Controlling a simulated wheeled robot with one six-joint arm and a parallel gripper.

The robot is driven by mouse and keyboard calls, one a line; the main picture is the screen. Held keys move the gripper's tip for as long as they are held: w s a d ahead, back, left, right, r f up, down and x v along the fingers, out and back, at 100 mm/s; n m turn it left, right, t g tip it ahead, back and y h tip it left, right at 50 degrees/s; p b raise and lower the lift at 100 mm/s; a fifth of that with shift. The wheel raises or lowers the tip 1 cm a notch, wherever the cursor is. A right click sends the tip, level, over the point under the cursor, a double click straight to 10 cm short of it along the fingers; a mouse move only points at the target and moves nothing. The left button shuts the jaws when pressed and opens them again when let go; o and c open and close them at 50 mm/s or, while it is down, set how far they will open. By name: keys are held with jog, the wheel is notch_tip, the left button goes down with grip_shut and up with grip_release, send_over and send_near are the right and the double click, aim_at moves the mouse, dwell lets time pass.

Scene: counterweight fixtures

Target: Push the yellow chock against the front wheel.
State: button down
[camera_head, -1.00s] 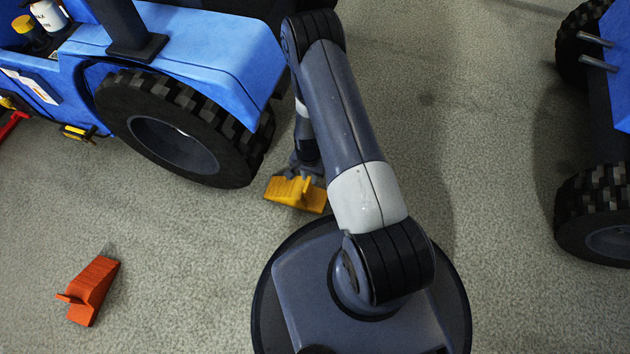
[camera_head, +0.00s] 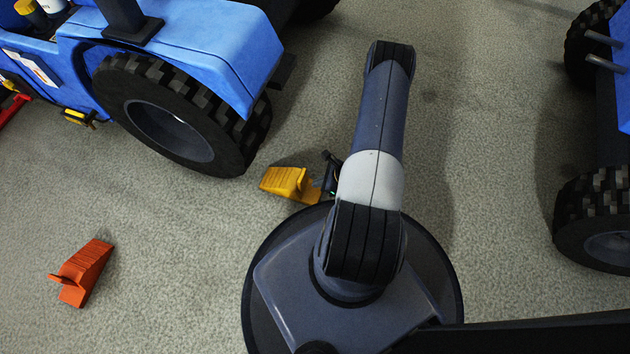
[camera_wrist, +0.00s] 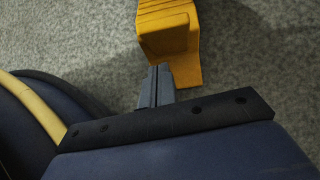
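The yellow chock (camera_head: 288,183) lies on the floor to the lower right of the blue tractor's front wheel (camera_head: 180,115), with a strip of floor showing between them. Its ridged slope is on the wheel side and its flat lip points right. My gripper (camera_head: 331,170) is at the chock's right end, partly hidden behind my arm in the head view. In the wrist view, my gripper's fingers (camera_wrist: 156,82) are together with nothing between them. Their tips are beside the lip of the chock (camera_wrist: 168,30); I cannot tell whether they touch it.
An orange chock (camera_head: 82,273) lies on the floor at the lower left. A second blue vehicle (camera_head: 612,95) with black wheels stands at the right edge. The tractor's blue body (camera_head: 215,50) overhangs the wheel.

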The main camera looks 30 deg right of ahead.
aim_at(304, 185)
jog(key=shift+m+t+h, duration=0.3)
jog(key=shift+m, duration=0.2)
jog(key=shift+d+f+b+x, duration=0.15)
jog(key=shift+b+x, duration=0.4)
jog(key=shift+x, duration=0.6)
jog(key=shift+d+b+x, duration=0.2)
jog(key=shift+b+x, duration=0.4)
jog(key=shift+x, duration=0.6)
jog(key=shift+d+f+b+x, duration=0.15)
jog(key=shift+b+x, duration=0.4)
jog(key=shift+x, duration=0.6)
jog(key=shift+w+r, duration=0.1)
jog(key=shift+d, duration=0.1)
jog(key=shift+s+d+r, duration=0.25)
jog(key=shift+s+d, duration=0.05)
jog(key=shift+s, duration=0.15)
jog(key=shift+s+d, duration=0.1)
jog(key=shift+s+d+r, duration=0.2)
jog(key=shift+s+d, duration=0.1)
jog(key=shift+s, duration=0.1)
jog(key=shift+d, duration=0.1)
